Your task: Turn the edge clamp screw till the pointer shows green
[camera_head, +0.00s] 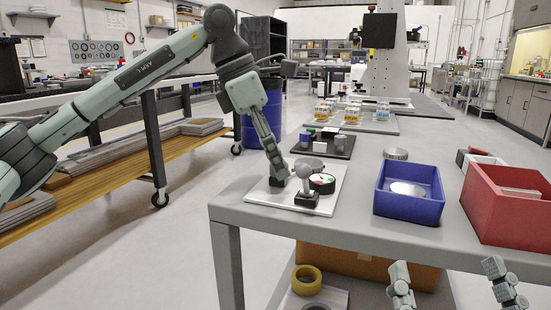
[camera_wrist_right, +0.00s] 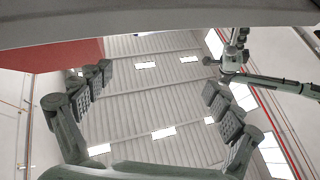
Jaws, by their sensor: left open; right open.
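A white fixture plate (camera_head: 262,195) lies on the near left corner of the grey table. On it stands a small black block with a grey knob-like top (camera_head: 304,172), which looks like the edge clamp and its screw. A round dial (camera_head: 322,183) with a dark rim and some red and green sits right beside it; its pointer is too small to read. My left gripper (camera_head: 279,176) reaches down over the plate, left of the knob; whether it touches is unclear. My right gripper (camera_head: 450,273) is open and empty at the table's near side; its spread fingers also show in the right wrist view (camera_wrist_right: 156,88).
A blue bin (camera_head: 408,207) holding a round disc and a red bin (camera_head: 510,222) stand to the right. A dark tray (camera_head: 325,150) with small parts lies behind the plate. A yellow tape roll (camera_head: 306,280) is on the lower shelf. Bare tabletop lies between plate and blue bin.

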